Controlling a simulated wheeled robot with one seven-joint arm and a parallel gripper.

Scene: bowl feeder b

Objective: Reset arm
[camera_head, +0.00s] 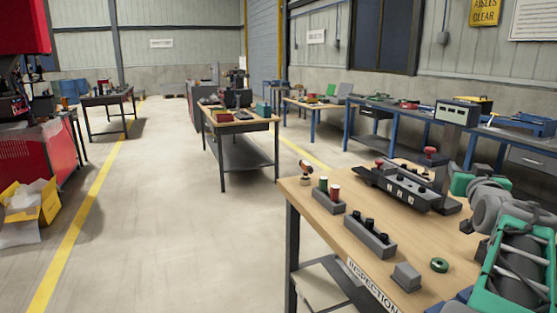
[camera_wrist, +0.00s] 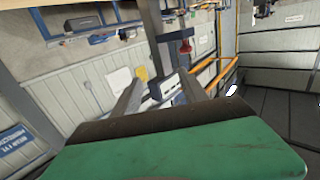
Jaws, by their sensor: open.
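My gripper (camera_wrist: 160,95) shows in the wrist view as two grey fingers spread apart, with nothing between them. Beyond the fingers the wrist view shows the workshop wall and benches, tilted. In the head view my green and grey arm is folded at the lower right, over the right side of the inspection table (camera_head: 330,228). The fingertips cannot be made out in the head view.
On the inspection table stand a dark fixture with a red knob (camera_head: 405,187), a grey block with black pegs (camera_head: 370,237), a block with red and green cylinders (camera_head: 330,198), a small grey block (camera_head: 406,277) and a green ring (camera_head: 439,265).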

